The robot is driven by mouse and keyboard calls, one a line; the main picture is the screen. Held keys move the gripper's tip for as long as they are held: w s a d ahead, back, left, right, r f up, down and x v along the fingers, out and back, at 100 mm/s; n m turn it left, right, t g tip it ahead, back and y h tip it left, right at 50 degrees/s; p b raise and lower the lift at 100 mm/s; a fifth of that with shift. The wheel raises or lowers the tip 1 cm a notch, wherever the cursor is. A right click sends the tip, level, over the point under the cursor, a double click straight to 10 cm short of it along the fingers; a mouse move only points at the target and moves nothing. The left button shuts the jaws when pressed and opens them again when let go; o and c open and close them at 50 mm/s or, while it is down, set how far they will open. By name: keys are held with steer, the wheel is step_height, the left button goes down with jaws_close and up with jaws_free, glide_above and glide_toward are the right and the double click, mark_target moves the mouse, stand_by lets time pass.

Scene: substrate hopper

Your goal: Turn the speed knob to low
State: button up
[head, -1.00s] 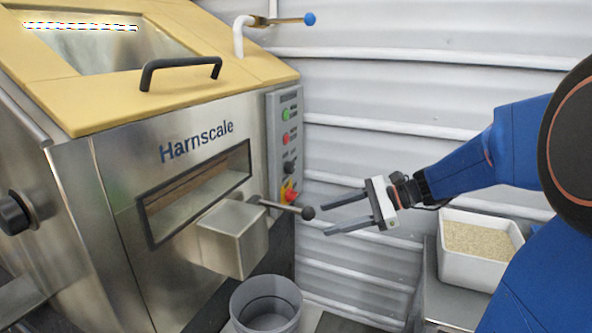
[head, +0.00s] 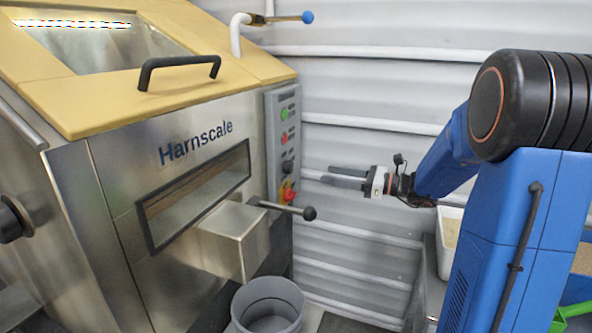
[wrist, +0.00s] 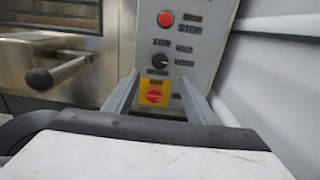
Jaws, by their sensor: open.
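The speed knob looks to be the small black knob (wrist: 160,61) on the grey control panel (wrist: 205,50) in the wrist view; its label is too blurred to read. It also shows in the head view (head: 287,167), below the red button. My gripper (head: 345,176) is open and empty, to the right of the panel and apart from it in the head view. In the wrist view its two fingers (wrist: 158,95) point toward the panel, with a red-and-yellow switch (wrist: 153,94) showing between them and the black knob just above.
A lever with a black ball end (head: 309,213) sticks out from the hopper front, left of my gripper. A red button (wrist: 166,18) sits above the knob. A grey bucket (head: 268,305) stands below. The corrugated wall (head: 370,90) is close behind the gripper.

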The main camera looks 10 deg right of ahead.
mark_target(292, 168)
steer(key=x, duration=1.2)
steer(key=shift+w+a, duration=0.15)
steer(key=shift+a, duration=0.15)
steer(key=c, duration=1.1)
steer(key=shift+o, duration=0.3)
